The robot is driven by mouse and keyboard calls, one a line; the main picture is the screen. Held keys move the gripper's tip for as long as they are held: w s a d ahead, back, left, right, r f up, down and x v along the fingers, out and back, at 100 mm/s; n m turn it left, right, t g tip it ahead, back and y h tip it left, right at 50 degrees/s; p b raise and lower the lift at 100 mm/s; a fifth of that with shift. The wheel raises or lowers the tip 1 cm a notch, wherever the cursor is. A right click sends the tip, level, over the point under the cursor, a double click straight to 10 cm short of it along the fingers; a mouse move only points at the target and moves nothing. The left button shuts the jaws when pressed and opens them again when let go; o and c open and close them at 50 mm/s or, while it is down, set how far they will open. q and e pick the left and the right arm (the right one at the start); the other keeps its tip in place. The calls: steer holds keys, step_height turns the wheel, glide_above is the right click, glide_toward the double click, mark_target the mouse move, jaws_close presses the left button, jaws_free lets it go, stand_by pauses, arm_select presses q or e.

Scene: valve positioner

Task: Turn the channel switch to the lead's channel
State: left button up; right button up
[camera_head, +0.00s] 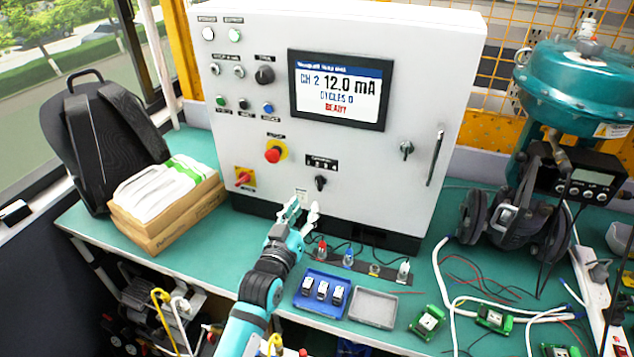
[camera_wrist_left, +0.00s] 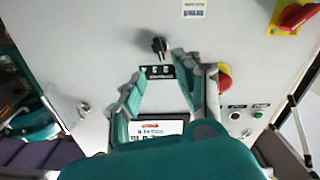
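The channel switch (camera_head: 320,182) looks to be the small black knob low on the grey cabinet front, beside a black label plate (camera_head: 321,162) whose lettering is too small to read. In the left wrist view, the picture is turned over and the knob (camera_wrist_left: 160,45) lies just beyond the fingertips. My left gripper (camera_head: 303,208) is open and empty, below and left of the knob in the head view, with its fingers (camera_wrist_left: 157,68) apart. No contact with the knob shows. The screen (camera_head: 338,90) reads CH 2, 12.0 mA, CYCLES 0, READY. My right gripper is not in view.
A red emergency button (camera_head: 273,155) and red-yellow rotary switch (camera_head: 244,178) sit left of the knob. Several coloured plugs (camera_head: 348,257) stand on a strip before the cabinet. A blue tray (camera_head: 318,309) and grey tray (camera_head: 373,308) lie nearer. Headphones (camera_head: 510,225) lie right.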

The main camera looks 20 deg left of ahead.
mark_target(317, 184)
arm_select(q)
steer(key=w+p, duration=0.1)
steer(key=w, duration=0.8)
steer(key=shift+w+d, duration=0.1)
steer(key=shift+w, duration=0.2)
steer(key=shift+s, duration=0.1)
jaws_close()
